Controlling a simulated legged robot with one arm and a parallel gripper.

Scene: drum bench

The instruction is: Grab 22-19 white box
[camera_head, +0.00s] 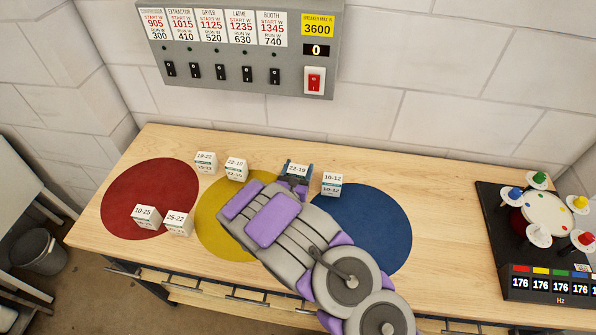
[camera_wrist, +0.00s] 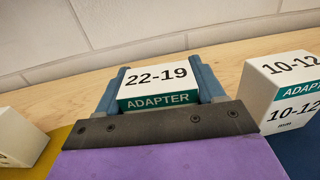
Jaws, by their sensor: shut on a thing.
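The white box labelled 22-19 (camera_wrist: 157,84) has a green ADAPTER band and sits between the two blue fingers of my gripper (camera_wrist: 160,92) in the wrist view. The fingers are shut on its left and right sides. In the head view the 22-19 box (camera_head: 297,170) shows near the back of the bench, between the yellow and blue circles, with my gripper (camera_head: 296,172) around it. My arm hides part of the box's front. I cannot tell whether the box touches the bench.
A 10-12 box (camera_head: 332,184) stands close to the right. The 22-15 box (camera_head: 236,169) and 19-22 box (camera_head: 205,162) stand left; boxes 10-25 (camera_head: 146,216) and 25-22 (camera_head: 179,223) stand by the red circle (camera_head: 130,190). A drum device (camera_head: 490,215) is at right; a switch panel (camera_head: 240,75) hangs behind.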

